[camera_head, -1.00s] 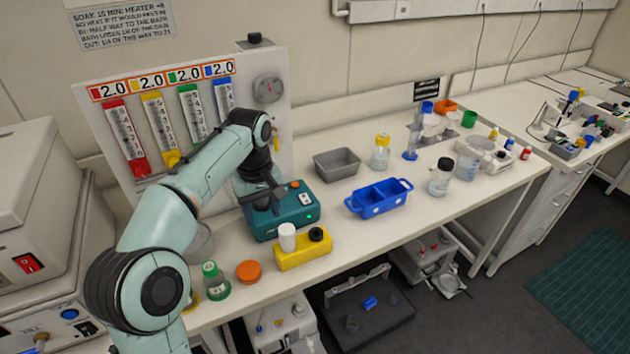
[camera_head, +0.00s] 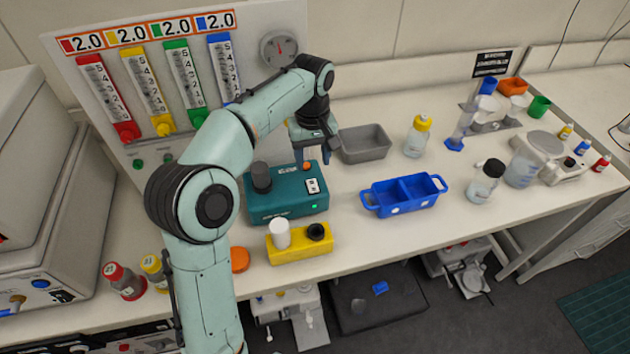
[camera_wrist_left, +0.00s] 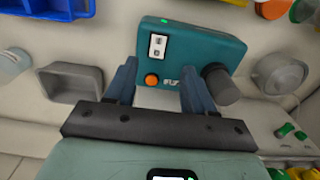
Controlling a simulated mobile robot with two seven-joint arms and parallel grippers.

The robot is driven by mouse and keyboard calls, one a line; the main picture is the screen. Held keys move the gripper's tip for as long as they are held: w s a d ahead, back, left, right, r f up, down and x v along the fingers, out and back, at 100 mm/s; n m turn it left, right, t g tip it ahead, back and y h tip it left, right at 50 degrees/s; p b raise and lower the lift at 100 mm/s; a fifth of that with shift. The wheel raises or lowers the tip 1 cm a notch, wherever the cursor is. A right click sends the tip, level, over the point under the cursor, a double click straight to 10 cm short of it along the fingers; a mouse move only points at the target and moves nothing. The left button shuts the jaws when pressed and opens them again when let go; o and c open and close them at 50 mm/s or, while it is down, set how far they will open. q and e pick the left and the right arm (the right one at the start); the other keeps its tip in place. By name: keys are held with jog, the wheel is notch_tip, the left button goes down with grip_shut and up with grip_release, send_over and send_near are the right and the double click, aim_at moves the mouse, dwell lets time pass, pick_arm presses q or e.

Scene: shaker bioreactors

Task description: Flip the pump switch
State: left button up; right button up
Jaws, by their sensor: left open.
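The pump is a teal box (camera_head: 287,206) on the bench, with a dark cylinder (camera_head: 261,177), an orange button (camera_head: 307,166) and a green light. Its small white switch panel (camera_head: 313,186) is at the right of the top; it also shows in the left wrist view (camera_wrist_left: 158,46). My left gripper (camera_head: 312,156) is open and empty at the pump's back right edge, pointing down. In the left wrist view its two fingers (camera_wrist_left: 160,72) appear on either side of the orange button, below the switch panel. I cannot tell whether they touch the pump. My right gripper is out of view.
A grey tray (camera_head: 366,144) stands close to the right of my gripper. A blue two-part tray (camera_head: 404,196) is right of the pump. A yellow holder (camera_head: 300,245) with a white-capped item stands in front. Bottles and a flowmeter panel (camera_head: 150,60) are around.

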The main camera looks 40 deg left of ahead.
aim_at(314, 188)
pick_arm(q)
notch_tip(314, 188, down, 9)
jog(key=shift+w+f+b, duration=0.15)
jog(key=shift+b, duration=0.55)
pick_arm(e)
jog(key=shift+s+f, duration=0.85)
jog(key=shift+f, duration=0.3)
